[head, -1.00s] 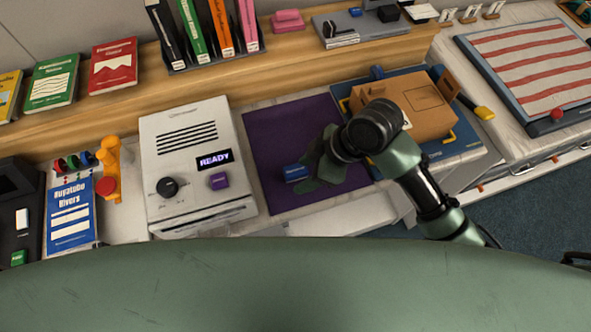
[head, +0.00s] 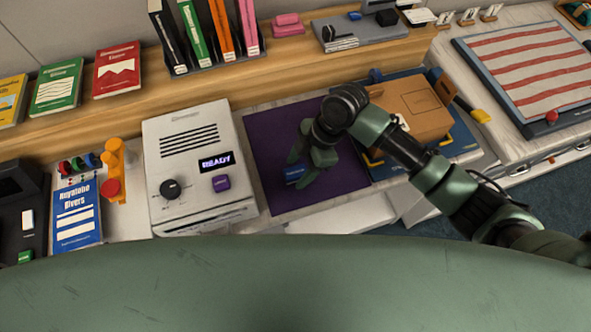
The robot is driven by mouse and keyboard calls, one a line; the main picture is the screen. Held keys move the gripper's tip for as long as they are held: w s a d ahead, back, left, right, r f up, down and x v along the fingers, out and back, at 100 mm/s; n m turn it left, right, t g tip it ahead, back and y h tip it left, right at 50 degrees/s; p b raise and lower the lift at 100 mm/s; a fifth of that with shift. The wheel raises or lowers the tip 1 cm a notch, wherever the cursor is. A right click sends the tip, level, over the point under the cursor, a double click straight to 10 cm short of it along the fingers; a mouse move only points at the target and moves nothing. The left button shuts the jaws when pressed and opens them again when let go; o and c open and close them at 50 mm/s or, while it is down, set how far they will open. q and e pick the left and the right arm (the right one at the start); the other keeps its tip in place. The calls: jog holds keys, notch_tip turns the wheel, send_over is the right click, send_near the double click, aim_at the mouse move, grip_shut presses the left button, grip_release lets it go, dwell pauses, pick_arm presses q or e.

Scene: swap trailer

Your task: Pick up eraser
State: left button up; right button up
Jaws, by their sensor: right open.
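A small blue block with pale lettering (head: 292,173), which looks like the eraser, lies on the purple mat (head: 266,140). My right gripper (head: 301,172) is over the mat with its fingers pointing down at the block. The fingers are open, and they hide part of the block's right side. I cannot tell whether they touch it. My left gripper is not in view.
A white device (head: 190,165) reading READY stands just left of the mat. A brown case (head: 412,108) on a blue board lies to the right. A wooden shelf (head: 130,118) with books and a pink item (head: 288,25) runs behind.

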aim_at(298, 171)
jog(key=shift+a+f, duration=0.15)
jog(key=shift+f, duration=0.2)
grip_shut()
jog(key=shift+r, duration=0.15)
notch_tip(298, 171, up, 20)
jog(key=b, duration=0.2)
